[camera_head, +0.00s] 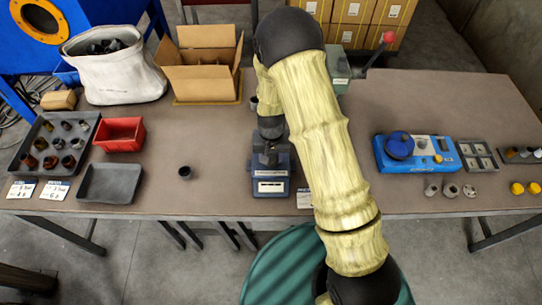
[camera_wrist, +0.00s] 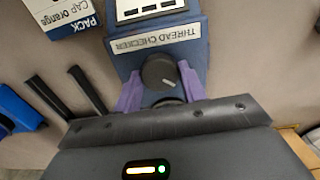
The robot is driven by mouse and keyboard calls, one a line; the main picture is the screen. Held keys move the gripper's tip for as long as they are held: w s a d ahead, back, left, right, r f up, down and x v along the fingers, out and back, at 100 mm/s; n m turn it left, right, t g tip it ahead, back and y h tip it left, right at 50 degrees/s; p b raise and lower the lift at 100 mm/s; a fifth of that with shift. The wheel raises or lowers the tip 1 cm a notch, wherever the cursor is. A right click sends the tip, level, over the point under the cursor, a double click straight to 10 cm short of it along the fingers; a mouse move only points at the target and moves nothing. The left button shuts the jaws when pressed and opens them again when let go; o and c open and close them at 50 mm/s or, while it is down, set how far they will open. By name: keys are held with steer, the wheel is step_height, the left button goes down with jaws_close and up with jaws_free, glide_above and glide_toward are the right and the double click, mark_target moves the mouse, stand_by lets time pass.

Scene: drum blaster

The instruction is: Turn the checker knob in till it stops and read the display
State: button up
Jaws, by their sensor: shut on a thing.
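The blue thread checker (camera_head: 271,187) stands at the front middle of the table, with a pale display panel on its front face. In the wrist view its label (camera_wrist: 155,42) reads THREAD CHECKER upside down. The display (camera_wrist: 150,8) is cut by the top edge and its reading cannot be made out. The grey round knob (camera_wrist: 160,71) has a white pointer mark. My gripper (camera_wrist: 160,78) has its purple fingers on either side of the knob and is shut on it.
A small dark cup (camera_head: 185,172) stands left of the checker. A grey tray (camera_head: 110,184), red bin (camera_head: 119,134) and parts tray (camera_head: 57,141) lie further left. A blue device (camera_head: 418,154) stands right. A PACK card (camera_wrist: 62,14) lies near the checker.

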steer(key=o, duration=1)
steer(key=shift+r, duration=0.1)
step_height(320, 180, up, 17)
steer(key=shift+r+b, duration=0.15)
steer(key=shift+b, duration=0.6)
